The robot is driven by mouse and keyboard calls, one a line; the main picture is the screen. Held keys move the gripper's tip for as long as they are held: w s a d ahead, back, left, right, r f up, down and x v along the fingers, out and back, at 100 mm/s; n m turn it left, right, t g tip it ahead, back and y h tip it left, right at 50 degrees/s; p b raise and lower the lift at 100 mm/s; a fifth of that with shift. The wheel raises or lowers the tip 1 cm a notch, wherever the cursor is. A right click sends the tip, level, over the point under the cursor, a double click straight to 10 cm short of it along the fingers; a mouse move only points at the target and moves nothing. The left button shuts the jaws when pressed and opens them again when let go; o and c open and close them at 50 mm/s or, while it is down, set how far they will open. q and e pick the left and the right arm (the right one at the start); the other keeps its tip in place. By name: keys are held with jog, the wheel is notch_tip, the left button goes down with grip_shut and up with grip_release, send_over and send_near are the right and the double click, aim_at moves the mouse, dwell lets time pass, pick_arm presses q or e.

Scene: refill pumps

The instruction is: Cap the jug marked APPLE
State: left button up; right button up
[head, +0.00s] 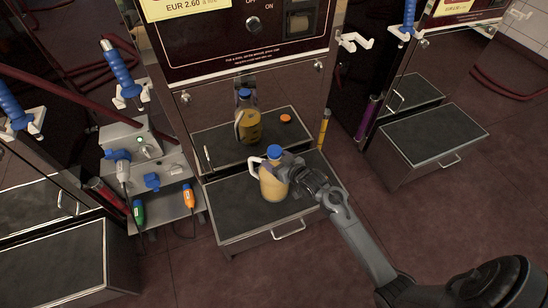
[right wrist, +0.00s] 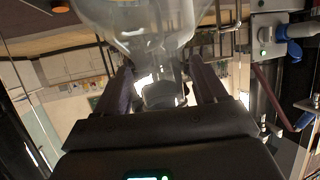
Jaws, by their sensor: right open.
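A jug (head: 272,185) with yellow-amber contents and a white handle on its left stands upright on the dark-topped step. A blue cap (head: 274,151) shows at its top; how firmly it sits cannot be told. No APPLE marking is readable. My right gripper (head: 287,168) is at the jug's upper right side. In the right wrist view, its open fingers (right wrist: 163,88) stand either side of a clear jug neck (right wrist: 160,62), with the jug's clear body above in the picture. Contact is unclear. My left gripper is out of view.
The glossy door behind mirrors the jug. An orange disc (head: 286,118) appears there; whether it is a reflection is unclear. The step (head: 235,215) has free room left of the jug. A grey shelf (head: 168,203) with green and orange nozzles stands left. A yellow tube (head: 323,128) stands right.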

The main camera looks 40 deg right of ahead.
jog(key=p+v, duration=0.5)
jog(key=v, duration=0.6)
jog(key=shift+a, duration=0.15)
jog(key=s+a+r+n+g, duration=0.1)
jog(key=s+a+g, duration=0.4)
jog(key=s, duration=0.5)
jog(key=s+a+r+n+g, duration=0.1)
jog(key=s+a+r+g, duration=0.1)
jog(key=s+a+g, duration=0.3)
jog(key=s+a, duration=0.4)
jog(key=s, duration=0.1)
jog(key=shift+s+a+r, duration=0.15)
jog(key=shift+a+r, duration=0.15)
notch_tip(320, 180, up, 61)
jog(key=p, duration=6.1)
